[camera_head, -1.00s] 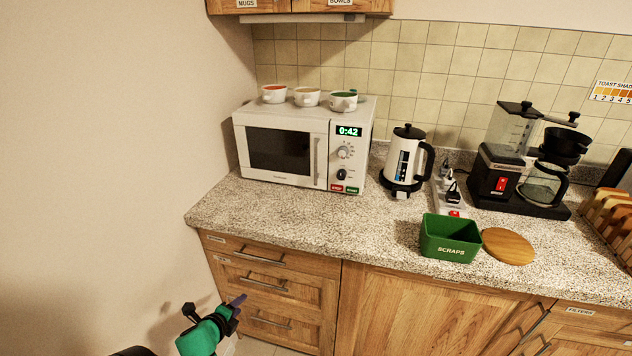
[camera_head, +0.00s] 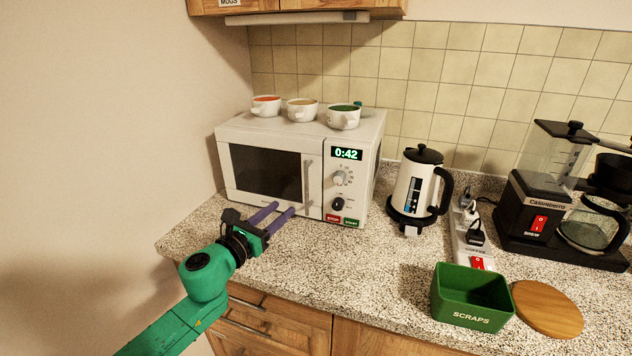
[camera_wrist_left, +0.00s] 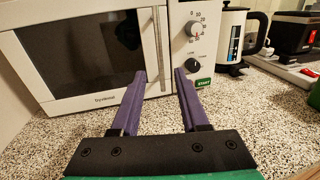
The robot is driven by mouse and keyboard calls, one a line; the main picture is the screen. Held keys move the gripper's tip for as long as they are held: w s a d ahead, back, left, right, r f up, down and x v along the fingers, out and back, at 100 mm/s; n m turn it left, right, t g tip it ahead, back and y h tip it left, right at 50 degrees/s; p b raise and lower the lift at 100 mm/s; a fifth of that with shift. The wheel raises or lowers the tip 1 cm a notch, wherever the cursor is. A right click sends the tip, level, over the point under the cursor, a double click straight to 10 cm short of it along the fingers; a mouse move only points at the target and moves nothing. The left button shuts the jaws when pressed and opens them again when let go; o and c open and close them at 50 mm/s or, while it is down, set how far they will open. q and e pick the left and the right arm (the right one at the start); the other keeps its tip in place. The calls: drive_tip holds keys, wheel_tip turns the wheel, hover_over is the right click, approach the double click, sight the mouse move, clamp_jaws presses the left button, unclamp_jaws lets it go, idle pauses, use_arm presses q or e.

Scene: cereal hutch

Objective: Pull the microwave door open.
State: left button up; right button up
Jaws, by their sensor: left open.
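The white microwave (camera_head: 372,150) stands on the counter against the left wall, its display reading 0:42. Its dark-windowed door (camera_head: 265,170) looks shut. The vertical door handle (camera_head: 308,182) is at the door's right edge. My left gripper (camera_head: 286,208) is open and empty, in front of the lower door, its purple fingers pointing at the microwave. The fingers appear apart from the handle. My right gripper is not in view.
Three bowls (camera_head: 303,110) stand on top of the microwave. A kettle (camera_head: 415,188) is just right of it. A power strip (camera_head: 472,235), a green scraps bin (camera_head: 470,297), a round wooden board (camera_head: 547,309) and a coffee maker (camera_head: 540,200) lie farther right. The counter in front is clear.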

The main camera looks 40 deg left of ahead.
sight(306, 186)
use_arm(q)
drive_tip(key=w, duration=0.4)
drive_tip(key=w+a+p, duration=0.1)
drive_tip(key=w, duration=0.6)
drive_tip(key=shift+w+a+r+p, duration=0.3)
drive_tip(key=shift+w+a+r, duration=0.05)
drive_tip(key=shift+a, duration=0.05)
drive_tip(key=shift+w+f, duration=0.15)
drive_tip(key=shift+w, duration=0.15)
clamp_jaws()
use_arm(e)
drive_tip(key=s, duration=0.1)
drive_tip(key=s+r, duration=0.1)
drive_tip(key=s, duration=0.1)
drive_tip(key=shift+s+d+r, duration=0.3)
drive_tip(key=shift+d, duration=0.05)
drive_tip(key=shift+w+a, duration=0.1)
